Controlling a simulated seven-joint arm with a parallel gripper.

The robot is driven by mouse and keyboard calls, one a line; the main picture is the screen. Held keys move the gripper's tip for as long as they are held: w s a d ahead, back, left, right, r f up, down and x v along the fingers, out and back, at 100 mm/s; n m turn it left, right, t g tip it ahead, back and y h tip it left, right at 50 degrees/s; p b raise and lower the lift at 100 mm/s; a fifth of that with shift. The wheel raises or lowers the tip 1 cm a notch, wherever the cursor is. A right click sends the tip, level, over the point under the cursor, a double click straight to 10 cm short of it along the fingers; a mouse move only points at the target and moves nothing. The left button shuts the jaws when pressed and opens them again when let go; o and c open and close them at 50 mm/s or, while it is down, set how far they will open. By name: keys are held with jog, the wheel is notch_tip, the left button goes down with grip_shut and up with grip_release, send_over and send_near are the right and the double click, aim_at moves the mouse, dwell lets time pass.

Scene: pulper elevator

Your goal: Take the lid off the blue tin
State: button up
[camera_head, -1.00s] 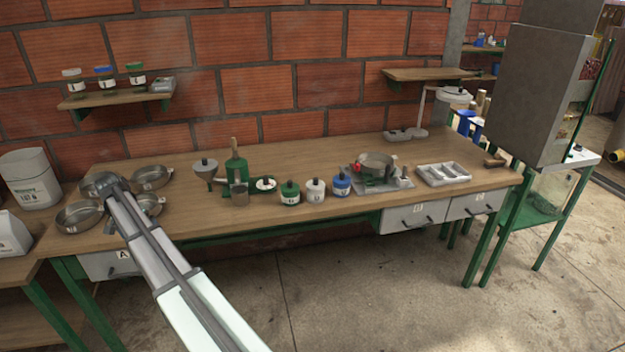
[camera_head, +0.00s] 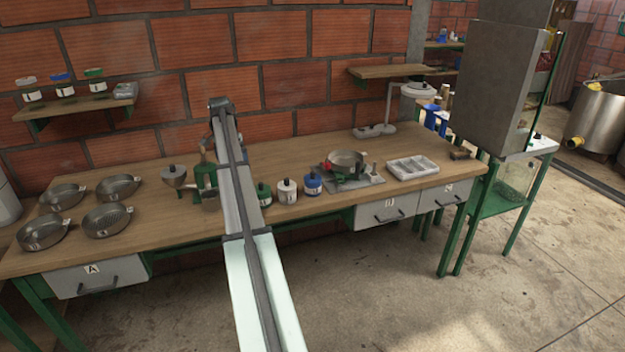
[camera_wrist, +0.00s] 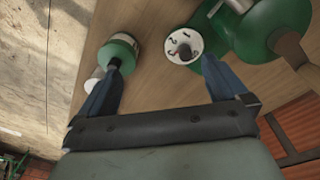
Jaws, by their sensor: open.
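The blue tin (camera_head: 312,184) stands upright on the bench, with a dark knob on its lid and a white label. It is right of a white tin (camera_head: 287,191) and a green tin (camera_head: 263,194). My gripper (camera_wrist: 162,62) is open, with nothing between its fingers. In the wrist view it is above the bench, between the green tin (camera_wrist: 120,48) and a green grinder's white dial (camera_wrist: 183,45). I cannot make out the blue tin in the wrist view. In the head view my arm hides the fingertips, which are left of the blue tin.
A metal pan on a tray (camera_head: 350,180) stands close right of the blue tin. A white compartment tray (camera_head: 413,167) is further right. Several pans (camera_head: 108,220) lie at the left. A wall shelf (camera_head: 75,107) holds jars, one blue-lidded. Clear wood lies behind the tins.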

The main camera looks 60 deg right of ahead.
jog(key=s+d+r+m, duration=0.2)
jog(key=s+d+r, duration=0.1)
jog(key=s+d, duration=0.75)
jog(key=m, duration=0.2)
send_near(313, 172)
jog(key=shift+y, duration=0.3)
jog(key=f, duration=1)
jog(key=shift+s+d+f, duration=0.1)
jog(key=shift+d+f, duration=0.05)
jog(key=shift+d, duration=0.05)
jog(key=c, duration=1)
jog(key=shift+c, duration=0.2)
